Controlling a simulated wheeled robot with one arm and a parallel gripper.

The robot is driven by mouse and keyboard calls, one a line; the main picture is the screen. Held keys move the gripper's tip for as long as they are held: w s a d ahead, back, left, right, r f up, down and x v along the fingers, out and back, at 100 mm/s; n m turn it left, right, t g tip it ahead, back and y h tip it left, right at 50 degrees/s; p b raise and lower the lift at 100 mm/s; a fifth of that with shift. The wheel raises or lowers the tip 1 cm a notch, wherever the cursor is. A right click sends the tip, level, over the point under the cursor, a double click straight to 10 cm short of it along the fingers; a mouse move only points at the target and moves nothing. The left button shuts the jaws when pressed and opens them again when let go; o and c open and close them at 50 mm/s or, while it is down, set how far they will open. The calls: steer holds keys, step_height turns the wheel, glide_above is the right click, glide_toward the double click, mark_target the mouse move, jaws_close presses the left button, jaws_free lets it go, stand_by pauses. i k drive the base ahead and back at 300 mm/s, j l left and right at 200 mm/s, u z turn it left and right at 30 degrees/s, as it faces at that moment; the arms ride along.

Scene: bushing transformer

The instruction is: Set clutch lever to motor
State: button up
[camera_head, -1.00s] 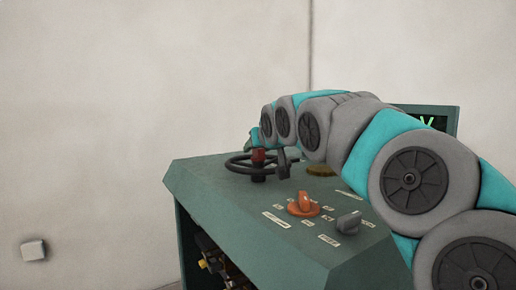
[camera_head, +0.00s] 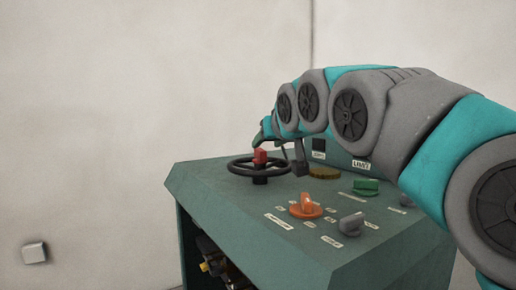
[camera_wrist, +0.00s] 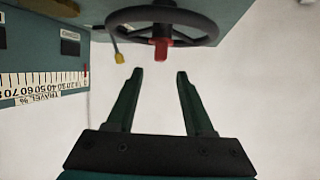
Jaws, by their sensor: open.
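My gripper (camera_wrist: 160,74) is open and empty in the wrist view, its two dark green fingers apart. In the head view it is a small dark green shape (camera_head: 266,134) above and behind the handwheel. A red-tipped piece (camera_head: 260,156) stands at the hub of the black handwheel (camera_head: 235,165). In the wrist view this red piece (camera_wrist: 161,48) lies just beyond the fingertips, between their lines, apparently untouched. A thin lever with a yellow tip (camera_wrist: 119,58) shows left of the fingers. No readable label shows which piece is the clutch lever.
The green console (camera_head: 200,185) carries an orange knob (camera_head: 306,205), a grey knob (camera_head: 351,223) and a green knob (camera_head: 366,187). A travel scale (camera_wrist: 45,82) is at left in the wrist view.

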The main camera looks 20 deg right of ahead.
mark_target(284, 152)
steer(key=k, duration=1)
